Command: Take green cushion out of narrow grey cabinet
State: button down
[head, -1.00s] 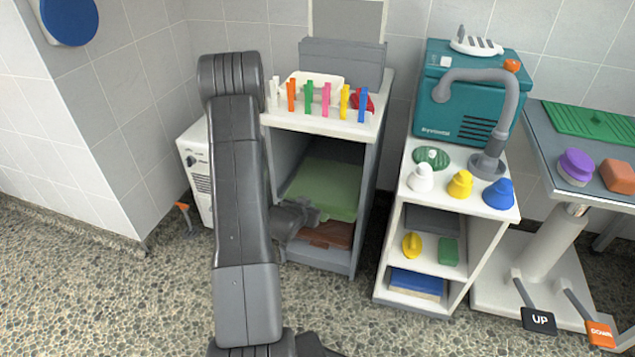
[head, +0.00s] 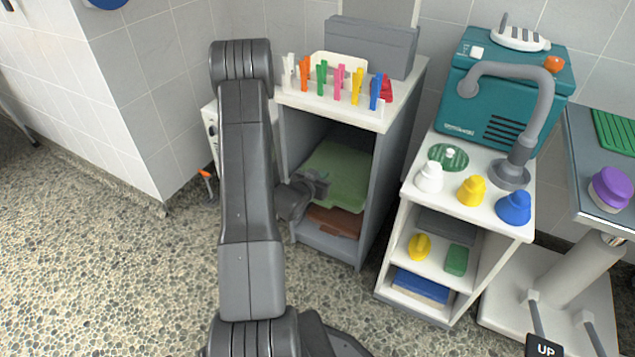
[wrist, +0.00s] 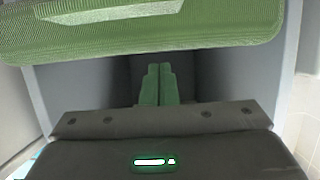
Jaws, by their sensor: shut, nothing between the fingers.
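The narrow grey cabinet (head: 392,145) stands with its open front facing me, under a white top. The green cushion (head: 340,172) lies flat inside it, above a reddish-brown item (head: 335,221). My gripper (head: 322,181) is at the left part of the opening, in front of the cushion's left side and covering part of it. In the wrist view the cushion (wrist: 150,38) spans the top of the picture, close to the camera. My fingers (wrist: 158,84) are shut together and empty, pointing into the cabinet. I cannot tell whether they touch the cushion.
Several coloured pegs (head: 340,80) and a grey box (head: 370,45) stand on the cabinet's top. A white shelf unit (head: 415,200) with a teal machine (head: 505,100) stands close on the right. A white appliance (head: 210,125) is behind my arm. The floor in front is clear.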

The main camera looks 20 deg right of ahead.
aim_at(330, 173)
jog(key=w+d, duration=0.2)
jog(key=w+d+b, duration=0.1)
jog(key=w+d, duration=0.1)
jog(key=d, duration=0.1)
jog(key=shift+w+d, duration=0.3)
jog(key=shift+w, duration=0.1)
jog(key=shift+s+a+f+b, duration=0.1)
jog(key=shift+a+f+b, duration=0.05)
jog(key=shift+f+b, duration=0.5)
jog(key=shift+f, duration=0.1)
jog(key=shift+s+a+f, duration=0.15)
jog(key=shift+s+a+f, duration=0.15)
jog(key=shift+s+a, duration=0.3)
jog(key=shift+r+p, duration=0.3)
jog(key=shift+r, duration=0.45)
jog(key=shift+d+f+b, duration=0.1)
jog(key=shift+d+b, duration=0.05)
jog(key=shift+b, duration=0.15)
